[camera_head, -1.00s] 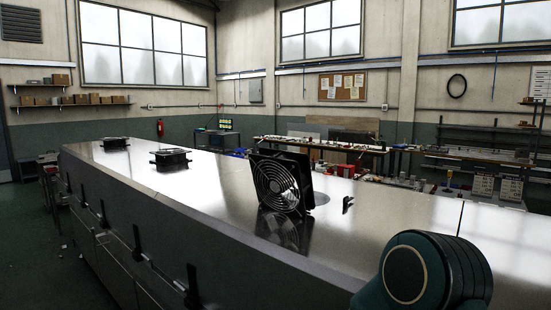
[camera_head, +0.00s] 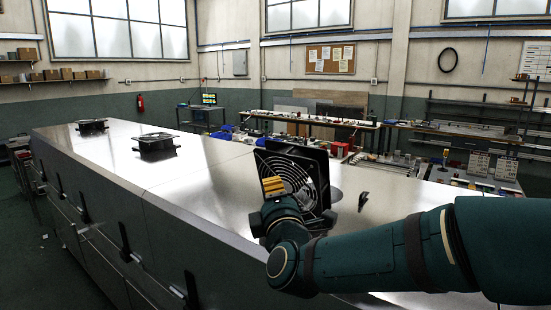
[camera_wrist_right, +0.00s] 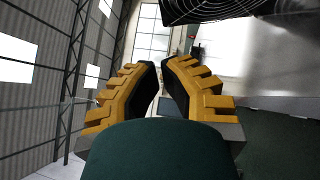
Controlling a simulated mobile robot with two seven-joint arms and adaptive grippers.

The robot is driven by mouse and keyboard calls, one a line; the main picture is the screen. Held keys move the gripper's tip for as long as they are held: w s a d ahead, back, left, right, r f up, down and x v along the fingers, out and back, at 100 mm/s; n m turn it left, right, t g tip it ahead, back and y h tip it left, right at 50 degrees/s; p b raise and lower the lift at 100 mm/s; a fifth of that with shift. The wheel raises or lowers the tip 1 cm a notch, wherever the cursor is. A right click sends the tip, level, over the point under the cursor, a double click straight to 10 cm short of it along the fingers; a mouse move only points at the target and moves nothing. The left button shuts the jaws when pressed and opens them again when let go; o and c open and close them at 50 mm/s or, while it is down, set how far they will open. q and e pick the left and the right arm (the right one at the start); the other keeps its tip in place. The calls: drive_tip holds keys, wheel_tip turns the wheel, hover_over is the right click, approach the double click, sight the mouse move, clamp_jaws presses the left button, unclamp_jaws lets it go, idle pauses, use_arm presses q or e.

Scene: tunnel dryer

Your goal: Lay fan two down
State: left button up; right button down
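A black square fan (camera_head: 308,177) with a round wire grille stands upright on edge on the dryer's metal top (camera_head: 215,195). Two other black fans lie flat farther left, the nearer one (camera_head: 156,146) and the farther one (camera_head: 91,127). My right gripper (camera_head: 273,187), with yellow fingers, is in front of the standing fan's grille at its left side; contact cannot be told. In the right wrist view its fingers (camera_wrist_right: 160,66) are apart with a narrow empty gap, and the fan's grille (camera_wrist_right: 225,10) shows above them. My left gripper is not in view.
A small black latch-like piece (camera_head: 363,201) stands on the top right of the fan. Dark handles (camera_head: 124,238) line the dryer's front side. Cluttered benches (camera_head: 312,120) stand behind. The metal top between the standing fan and the flat ones is clear.

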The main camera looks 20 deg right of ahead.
approach(277, 160)
drive_tip(key=w+a+r, duration=0.2)
drive_tip(key=w+a, duration=0.1)
drive_tip(key=w, duration=0.1)
drive_tip(key=shift+w+d+r, duration=0.25)
drive_tip(key=shift+w+d, duration=0.4)
drive_tip(key=shift+d, duration=0.05)
drive_tip(key=shift+w+d+r, duration=0.2)
drive_tip(key=shift+w+d, duration=0.45)
drive_tip(key=shift+d, duration=0.1)
